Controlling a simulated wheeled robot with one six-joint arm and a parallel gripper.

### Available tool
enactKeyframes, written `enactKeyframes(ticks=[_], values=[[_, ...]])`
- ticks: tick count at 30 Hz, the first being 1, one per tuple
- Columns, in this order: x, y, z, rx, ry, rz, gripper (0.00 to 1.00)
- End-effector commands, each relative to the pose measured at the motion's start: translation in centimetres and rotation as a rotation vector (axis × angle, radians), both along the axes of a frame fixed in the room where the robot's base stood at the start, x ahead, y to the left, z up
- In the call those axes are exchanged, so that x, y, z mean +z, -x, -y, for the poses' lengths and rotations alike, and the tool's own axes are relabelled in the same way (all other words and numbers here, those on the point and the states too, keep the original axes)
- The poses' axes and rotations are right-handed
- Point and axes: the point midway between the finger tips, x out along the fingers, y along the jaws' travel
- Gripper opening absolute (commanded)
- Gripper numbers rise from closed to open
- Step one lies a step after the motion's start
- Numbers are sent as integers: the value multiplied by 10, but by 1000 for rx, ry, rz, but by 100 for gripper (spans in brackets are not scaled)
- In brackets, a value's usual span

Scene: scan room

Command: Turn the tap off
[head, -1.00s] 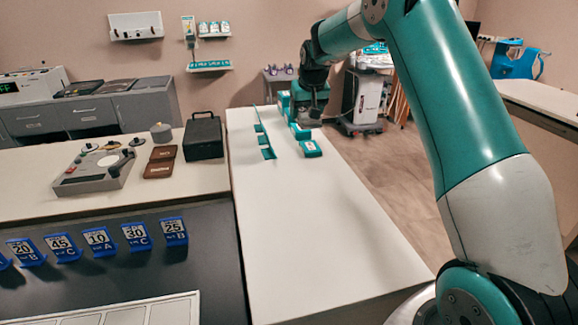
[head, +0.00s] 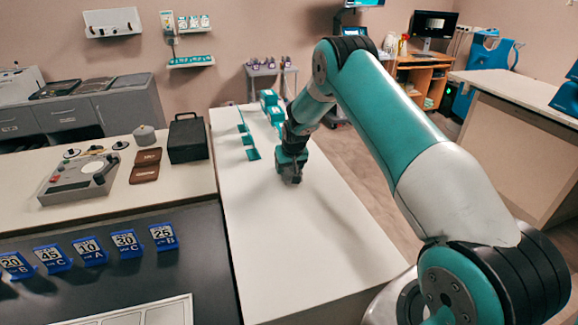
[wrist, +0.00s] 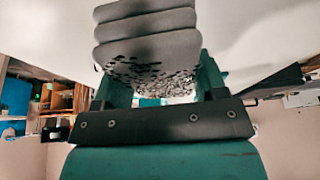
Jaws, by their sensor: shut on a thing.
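I can make out no tap in either view. I cannot tell what this thing is. In the head view it is too small and dark to tell apart from the fingertips, or whether it touches the counter.
Teal boxes (head: 268,98) stand on the counter's far end, with a row of green holders (head: 252,154) to the left. A black case (head: 187,140) and a grey device (head: 82,177) stand on the left bench. The near counter is clear.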

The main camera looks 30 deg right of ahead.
Motion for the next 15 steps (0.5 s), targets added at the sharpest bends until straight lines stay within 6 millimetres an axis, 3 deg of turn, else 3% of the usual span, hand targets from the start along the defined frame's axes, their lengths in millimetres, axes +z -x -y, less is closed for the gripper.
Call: enactKeyframes(ticks=[13, 14, 15], values=[[-13, 0, 0, 0, 0, 1, 47], [-12, 0, 0, 0, 0, 1, 70], [-12, 0, 0, 0, 0, 1, 79]])
